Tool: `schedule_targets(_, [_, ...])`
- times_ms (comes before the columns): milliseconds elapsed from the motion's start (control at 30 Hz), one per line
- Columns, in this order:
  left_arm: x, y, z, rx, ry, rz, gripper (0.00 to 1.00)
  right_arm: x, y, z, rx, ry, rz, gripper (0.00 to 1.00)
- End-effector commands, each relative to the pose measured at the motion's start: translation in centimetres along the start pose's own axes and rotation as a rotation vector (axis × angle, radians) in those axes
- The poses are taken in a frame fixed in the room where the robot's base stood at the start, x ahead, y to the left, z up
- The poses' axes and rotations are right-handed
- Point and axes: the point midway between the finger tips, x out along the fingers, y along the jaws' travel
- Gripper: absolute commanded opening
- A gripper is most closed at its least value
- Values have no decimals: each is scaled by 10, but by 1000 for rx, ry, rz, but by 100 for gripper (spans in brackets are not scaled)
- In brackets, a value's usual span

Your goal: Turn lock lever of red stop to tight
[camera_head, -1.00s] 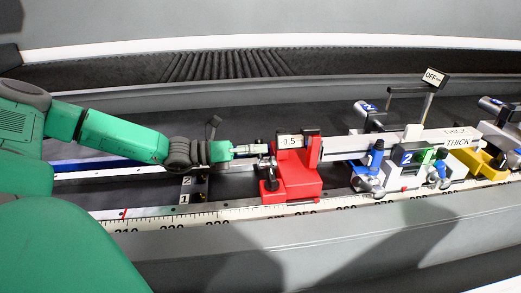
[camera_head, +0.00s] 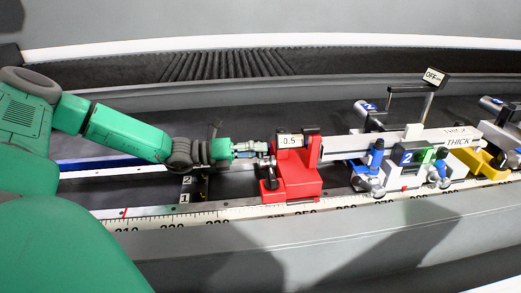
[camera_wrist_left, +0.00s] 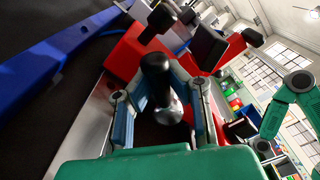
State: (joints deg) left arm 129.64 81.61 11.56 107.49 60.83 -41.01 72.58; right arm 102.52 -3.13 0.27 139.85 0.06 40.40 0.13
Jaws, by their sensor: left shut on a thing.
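The red stop (camera_head: 296,178) stands on the rail, with a -0.5 label (camera_head: 290,141) on top. It also shows in red behind the fingers in the left wrist view (camera_wrist_left: 122,58). My left gripper (camera_head: 268,149) reaches it from the left. In the left wrist view my left gripper (camera_wrist_left: 160,95) is shut on the black-handled lock lever (camera_wrist_left: 157,75), which stands between its two fingers. The lever's metal base (camera_wrist_left: 168,113) is visible below the handle. A black knob (camera_head: 270,184) sits low on the stop's left front. My right gripper is not seen.
A ruler scale (camera_head: 240,211) runs along the front of the rail. A grey clamp unit marked 2 (camera_head: 405,160) with blue handles stands right of the stop, under the profile marked THICK (camera_head: 458,142). A yellow block (camera_head: 485,160) is farther right.

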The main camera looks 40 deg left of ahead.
Motion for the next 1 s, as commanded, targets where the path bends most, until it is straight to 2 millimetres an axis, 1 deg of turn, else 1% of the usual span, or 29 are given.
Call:
schedule_targets(33, [0, 0, 6, -2, -13, 0, 0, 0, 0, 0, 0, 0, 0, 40])
schedule_targets(67, [0, 0, 6, -2, -13, 0, 0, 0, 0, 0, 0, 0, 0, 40])
schedule_targets(100, [0, 0, 6, -1, -12, 0, 20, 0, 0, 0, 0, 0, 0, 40])
schedule_targets(133, [0, 0, 6, -1, -12, 0, 31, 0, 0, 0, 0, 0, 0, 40])
schedule_targets(167, [0, 0, 6, -1, -11, 0, 34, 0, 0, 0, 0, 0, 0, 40])
schedule_targets(567, [-2, -2, 1, 2, -4, -1, 34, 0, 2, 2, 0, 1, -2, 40])
schedule_targets(767, [-14, -3, 2, 1, -7, -5, 34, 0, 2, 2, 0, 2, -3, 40])
schedule_targets(1000, [-36, 2, 1, -6, -7, -5, 34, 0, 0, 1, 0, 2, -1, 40])
